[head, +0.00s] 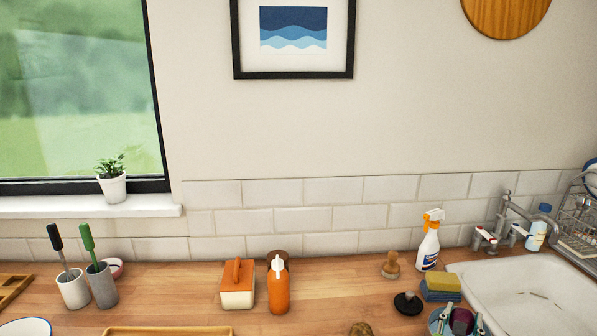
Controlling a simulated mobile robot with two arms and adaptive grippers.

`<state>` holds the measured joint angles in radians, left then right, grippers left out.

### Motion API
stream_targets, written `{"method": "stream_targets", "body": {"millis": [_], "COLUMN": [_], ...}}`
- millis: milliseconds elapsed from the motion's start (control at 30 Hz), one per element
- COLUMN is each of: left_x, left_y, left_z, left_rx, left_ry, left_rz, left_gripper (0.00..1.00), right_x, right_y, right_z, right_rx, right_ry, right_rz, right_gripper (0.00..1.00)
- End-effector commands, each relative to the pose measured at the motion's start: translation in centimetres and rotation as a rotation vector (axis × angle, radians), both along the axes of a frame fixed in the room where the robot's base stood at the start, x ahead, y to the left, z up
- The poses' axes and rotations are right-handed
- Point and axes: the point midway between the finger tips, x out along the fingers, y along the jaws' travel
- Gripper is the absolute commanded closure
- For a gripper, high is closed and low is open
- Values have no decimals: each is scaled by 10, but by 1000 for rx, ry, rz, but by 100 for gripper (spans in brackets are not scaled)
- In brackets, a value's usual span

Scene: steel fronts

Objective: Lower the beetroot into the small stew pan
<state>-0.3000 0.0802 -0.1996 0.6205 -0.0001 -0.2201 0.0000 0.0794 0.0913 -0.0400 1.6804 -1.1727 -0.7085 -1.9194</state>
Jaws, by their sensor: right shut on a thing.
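Neither of my grippers can be made out in the head view. I cannot make out a beetroot for certain. A brown rounded thing (360,329) is cut off by the bottom edge, right of the middle, and too little of it shows to tell what it is. No small stew pan can be clearly made out. A white round vessel with a blue rim (25,327) is cut off at the bottom left corner, and I cannot tell if it is a pan or a bowl.
The wooden counter (180,295) holds an orange-and-cream box (238,287), an orange bottle (278,290), brush cups (103,286), a spray bottle (428,243), sponges (440,287), a black stopper (407,304) and a tub of pegs (437,324). A white sink (525,295) is at right.

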Motion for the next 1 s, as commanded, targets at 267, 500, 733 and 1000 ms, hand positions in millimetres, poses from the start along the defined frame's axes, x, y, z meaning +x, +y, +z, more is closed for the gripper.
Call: {"method": "stream_targets", "body": {"millis": [267,500,733,1000], "left_x": [0,0,0,0], "left_y": [0,0,0,0], "left_z": [-2,-2,-2,-2], "left_rx": [0,0,0,0], "left_ry": [0,0,0,0], "left_rz": [0,-1,-1,-1], "left_gripper": [100,100,100,100], "right_x": [0,0,0,0], "right_y": [0,0,0,0], "right_z": [-3,-4,-4,-4], "right_rx": [1,1,1,2], "right_ry": [1,1,1,1], "right_rz": [0,0,0,0], "right_gripper": [86,86,86,43]}}
